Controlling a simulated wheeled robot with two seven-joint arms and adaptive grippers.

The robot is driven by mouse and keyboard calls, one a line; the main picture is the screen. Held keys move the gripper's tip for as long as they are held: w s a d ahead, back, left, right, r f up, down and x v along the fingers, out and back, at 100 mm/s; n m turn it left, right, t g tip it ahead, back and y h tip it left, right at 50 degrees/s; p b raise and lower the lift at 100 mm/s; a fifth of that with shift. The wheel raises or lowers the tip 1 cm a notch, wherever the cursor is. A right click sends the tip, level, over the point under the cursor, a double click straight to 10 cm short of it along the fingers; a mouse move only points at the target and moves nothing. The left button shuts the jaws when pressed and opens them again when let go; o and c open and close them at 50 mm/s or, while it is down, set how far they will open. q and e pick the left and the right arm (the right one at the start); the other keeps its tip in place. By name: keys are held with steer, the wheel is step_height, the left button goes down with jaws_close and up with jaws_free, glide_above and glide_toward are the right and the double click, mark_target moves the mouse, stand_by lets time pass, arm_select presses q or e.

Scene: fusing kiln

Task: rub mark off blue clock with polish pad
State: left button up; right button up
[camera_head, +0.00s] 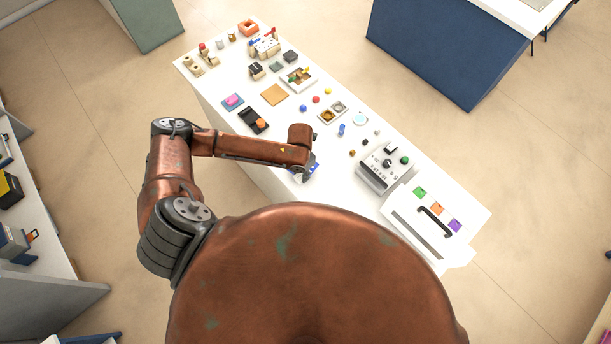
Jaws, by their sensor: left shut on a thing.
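My left gripper (306,171) is low over the near edge of the white table, below the end of my copper arm. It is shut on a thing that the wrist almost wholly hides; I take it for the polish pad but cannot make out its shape. A small blue patch (315,167) shows right beside the fingers, with white around it; it may be part of the blue clock. The mark cannot be made out, and I cannot tell whether the held thing touches the clock. My right gripper is out of view.
The long white table (340,191) holds many small items. A grey-white control box (385,168) with knobs stands right of the gripper, and a white panel with a dark handle (434,221) lies beyond it. A black tray (253,121) and an orange square (275,95) lie up-left.

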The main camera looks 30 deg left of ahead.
arm_select(q)
steer(key=shift+w+a, duration=0.2)
steer(key=shift+a, duration=0.8)
steer(key=shift+w+a+p, duration=0.3)
steer(key=shift+a+p, duration=0.15)
steer(key=shift+a, duration=0.45)
steer(key=shift+r, duration=0.15)
step_height(320, 180, up, 2)
steer(key=shift+w+d+r+p, duration=0.1)
steer(key=shift+r+p, duration=0.05)
steer(key=shift+p, duration=0.5)
steer(key=shift+r, duration=1.8)
